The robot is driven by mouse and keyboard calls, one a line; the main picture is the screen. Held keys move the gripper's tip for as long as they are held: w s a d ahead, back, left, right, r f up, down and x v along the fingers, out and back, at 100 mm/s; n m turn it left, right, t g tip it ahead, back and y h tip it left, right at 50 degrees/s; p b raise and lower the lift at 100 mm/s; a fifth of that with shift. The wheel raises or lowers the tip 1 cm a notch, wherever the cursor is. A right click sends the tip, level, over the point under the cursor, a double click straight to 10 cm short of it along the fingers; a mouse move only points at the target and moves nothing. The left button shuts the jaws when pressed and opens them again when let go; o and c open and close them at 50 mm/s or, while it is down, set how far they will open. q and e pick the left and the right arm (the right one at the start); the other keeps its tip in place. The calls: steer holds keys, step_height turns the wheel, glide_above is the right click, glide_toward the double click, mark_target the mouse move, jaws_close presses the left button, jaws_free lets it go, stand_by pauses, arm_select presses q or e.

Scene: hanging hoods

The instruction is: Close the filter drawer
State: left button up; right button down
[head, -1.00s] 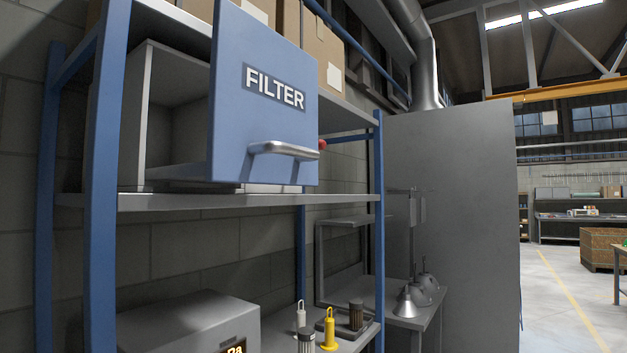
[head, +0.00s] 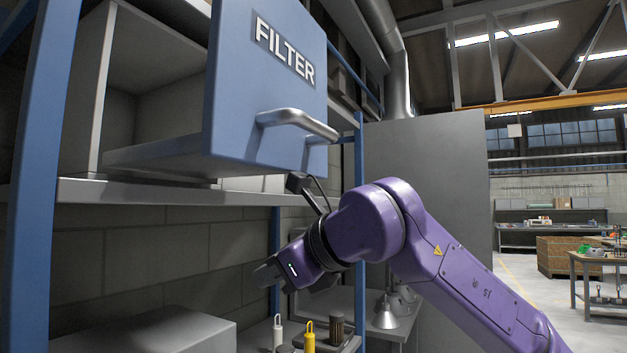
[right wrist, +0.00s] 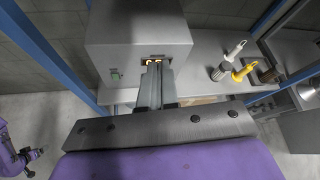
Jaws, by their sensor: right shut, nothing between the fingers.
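The filter drawer (head: 268,85) has a blue front labelled FILTER and a silver bar handle (head: 297,123). It stands pulled out from its grey housing (head: 88,95) on the upper shelf, with an open gap behind the front. My right gripper (head: 268,273) is in the head view, below the drawer front and apart from it, pointing left. In the right wrist view its two fingers (right wrist: 156,85) are together with nothing between them. A small purple part of mine shows at the left edge of the right wrist view, probably my left arm; its fingers are unclear.
The blue rack post (head: 32,190) stands left of the drawer. Below, a grey box (head: 150,332) and a yellow-handled tool (head: 309,338) sit on a lower shelf. A tall grey panel (head: 430,165) stands behind my right arm. Open floor lies to the right.

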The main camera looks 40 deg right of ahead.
steer(key=s+d+r+m+t+y, duration=0.25)
steer(key=s+d+r, duration=0.4)
steer(key=r, duration=0.45)
steer(key=n+t+y+p, duration=0.1)
steer(key=t+y, duration=0.1)
glide_toward(313, 170)
steer(key=shift+g, duration=0.25)
steer(key=p+x, duration=0.1)
steer(key=x, duration=0.2)
steer(key=p+x, duration=0.1)
steer(key=x, duration=0.2)
steer(key=p+x, duration=0.1)
steer(key=x, duration=0.2)
steer(key=shift+w+a+r+p, duration=0.1)
steer(key=shift+r+p, duration=0.15)
steer(key=shift+p, duration=0.05)
steer(key=shift+w+f, duration=0.1)
steer(key=shift+w, duration=0.1)
